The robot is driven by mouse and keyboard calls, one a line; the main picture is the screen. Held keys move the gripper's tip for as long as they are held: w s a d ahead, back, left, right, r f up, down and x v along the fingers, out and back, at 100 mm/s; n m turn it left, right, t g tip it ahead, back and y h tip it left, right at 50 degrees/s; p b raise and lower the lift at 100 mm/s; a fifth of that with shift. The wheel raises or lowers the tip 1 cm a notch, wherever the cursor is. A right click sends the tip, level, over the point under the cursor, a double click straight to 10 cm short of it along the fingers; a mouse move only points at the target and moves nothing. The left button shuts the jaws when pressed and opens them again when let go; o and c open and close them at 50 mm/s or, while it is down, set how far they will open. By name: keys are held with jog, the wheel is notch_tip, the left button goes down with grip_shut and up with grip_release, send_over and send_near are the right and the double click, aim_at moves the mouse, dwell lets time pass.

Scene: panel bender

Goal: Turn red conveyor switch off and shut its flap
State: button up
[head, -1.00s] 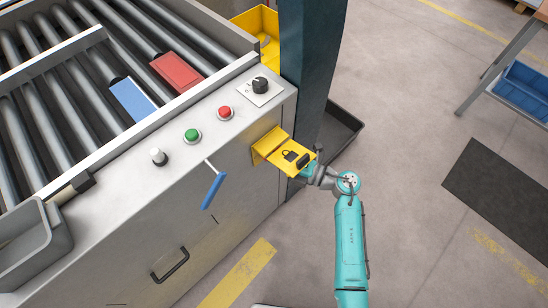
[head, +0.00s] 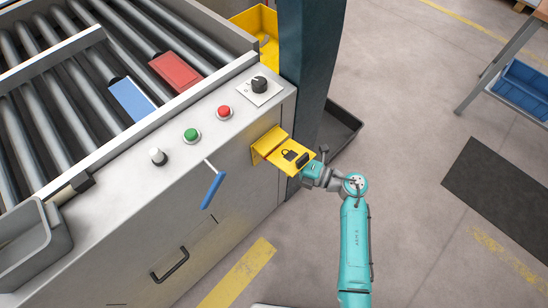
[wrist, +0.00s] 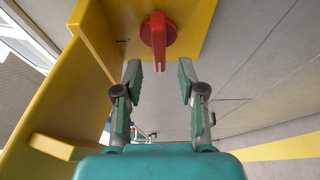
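The red switch (wrist: 158,35) is a round knob with a bar handle on a yellow plate, at the top centre of the wrist view. Its handle lies roughly along the picture's vertical. The yellow flap (head: 289,154) bears a padlock mark and stands open, sticking out from the cabinet's front; in the wrist view it is the yellow panel on the left (wrist: 62,105). My gripper (wrist: 160,80) is open and empty, its fingertips just short of the switch and apart from it. In the head view the flap hides the switch and the fingertips.
A dark pillar (head: 310,80) and a black tray (head: 341,134) stand behind the flap.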

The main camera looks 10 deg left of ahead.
jog(key=v, duration=1)
jog(key=shift+a, duration=0.1)
